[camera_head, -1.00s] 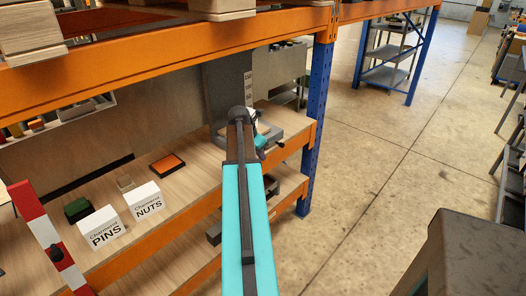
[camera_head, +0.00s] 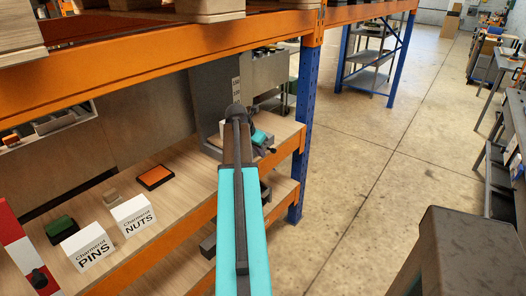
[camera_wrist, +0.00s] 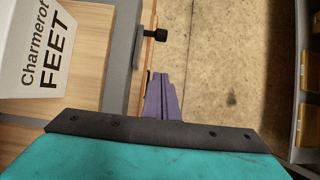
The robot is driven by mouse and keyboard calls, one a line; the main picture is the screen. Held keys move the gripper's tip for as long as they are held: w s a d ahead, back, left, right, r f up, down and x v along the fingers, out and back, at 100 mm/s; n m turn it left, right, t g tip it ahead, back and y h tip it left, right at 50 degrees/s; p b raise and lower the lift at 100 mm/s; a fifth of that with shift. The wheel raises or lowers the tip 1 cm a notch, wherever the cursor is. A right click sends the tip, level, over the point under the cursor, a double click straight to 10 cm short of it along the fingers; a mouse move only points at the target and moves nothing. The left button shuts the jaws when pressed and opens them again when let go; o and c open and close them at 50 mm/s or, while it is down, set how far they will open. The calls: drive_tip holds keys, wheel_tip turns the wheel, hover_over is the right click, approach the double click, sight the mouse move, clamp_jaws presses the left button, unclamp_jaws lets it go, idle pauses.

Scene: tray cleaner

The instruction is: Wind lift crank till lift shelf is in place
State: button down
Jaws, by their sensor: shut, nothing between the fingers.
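In the head view, my teal arm reaches away to its dark joint. The teal end of the arm shows small beyond it, by a grey unit with a scale strip (camera_head: 236,92) at the shelf's right end; the crank cannot be made out clearly there. In the wrist view, the purple fingers of my gripper (camera_wrist: 163,98) are together and empty, over the orange shelf edge and floor. A dark bar with a black knob (camera_wrist: 158,35), possibly the lift crank, lies ahead of the fingertips, apart from them. I cannot tell the lift shelf apart.
A white box marked FEET (camera_wrist: 38,55) stands left of the fingers. Boxes marked PINS (camera_head: 88,245) and NUTS (camera_head: 132,214) and an orange-topped tray (camera_head: 155,177) are on the wooden shelf. A blue post (camera_head: 301,150) stands right of the arm. Floor beyond it is open.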

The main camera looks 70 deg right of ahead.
drive_tip(key=shift+s+d+f+p, duration=0.3)
drive_tip(key=shift+d+f+p, duration=0.2)
drive_tip(key=shift+d+f, duration=0.5)
drive_tip(key=shift+s+d+f+p, duration=0.3)
drive_tip(key=shift+d+f+p, duration=0.3)
drive_tip(key=shift+d, duration=0.65)
drive_tip(key=shift+s+d+f+p, duration=0.3)
drive_tip(key=shift+d+f+p, duration=0.1)
drive_tip(key=shift+d+f, duration=0.65)
drive_tip(key=shift+s+d+r, duration=0.1)
drive_tip(key=shift+d+r, duration=0.05)
